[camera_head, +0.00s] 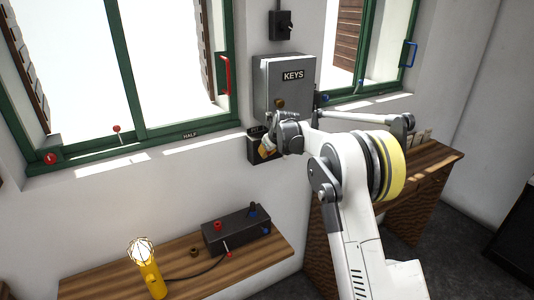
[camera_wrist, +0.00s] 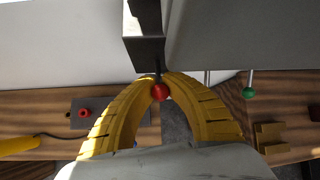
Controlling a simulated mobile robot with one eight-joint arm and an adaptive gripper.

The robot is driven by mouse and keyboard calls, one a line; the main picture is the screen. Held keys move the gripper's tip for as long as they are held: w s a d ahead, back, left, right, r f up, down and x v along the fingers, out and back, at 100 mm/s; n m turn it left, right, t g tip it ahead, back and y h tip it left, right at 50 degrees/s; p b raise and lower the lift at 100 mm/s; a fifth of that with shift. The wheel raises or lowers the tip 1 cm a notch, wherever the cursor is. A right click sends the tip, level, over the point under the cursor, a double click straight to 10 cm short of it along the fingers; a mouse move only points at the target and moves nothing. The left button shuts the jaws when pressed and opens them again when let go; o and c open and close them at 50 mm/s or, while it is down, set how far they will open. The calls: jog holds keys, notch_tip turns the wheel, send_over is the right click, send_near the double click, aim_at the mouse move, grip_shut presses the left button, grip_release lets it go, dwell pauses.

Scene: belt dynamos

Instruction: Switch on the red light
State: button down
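My gripper (camera_head: 266,150) is at the dark box (camera_head: 255,132) below the grey KEYS cabinet (camera_head: 285,90) on the wall. In the wrist view its two yellow fingers (camera_wrist: 161,82) curve in, with tips nearly together around a red ball knob (camera_wrist: 160,92) on a thin stem under a dark box. They look closed on it. A green ball knob (camera_wrist: 249,92) hangs to the right, apart from the fingers. A yellow lamp (camera_head: 148,268) with a wire cage stands on the bench, cabled towards a black box (camera_head: 232,236) with red and blue knobs. I see no lit red light.
A wooden bench (camera_head: 200,270) lies below the left window (camera_head: 130,70), whose sill bears red-knobbed levers. A red handle (camera_head: 226,75) is on its frame. A second wooden desk (camera_head: 425,160) stands at the right, under a window with a blue handle (camera_head: 408,54).

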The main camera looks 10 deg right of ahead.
jog(key=shift+w+r, duration=0.1)
jog(key=shift+r, duration=0.1)
jog(key=c, duration=1.4)
grip_release()
jog(key=v, duration=1.2)
jog(key=shift+f, duration=0.1)
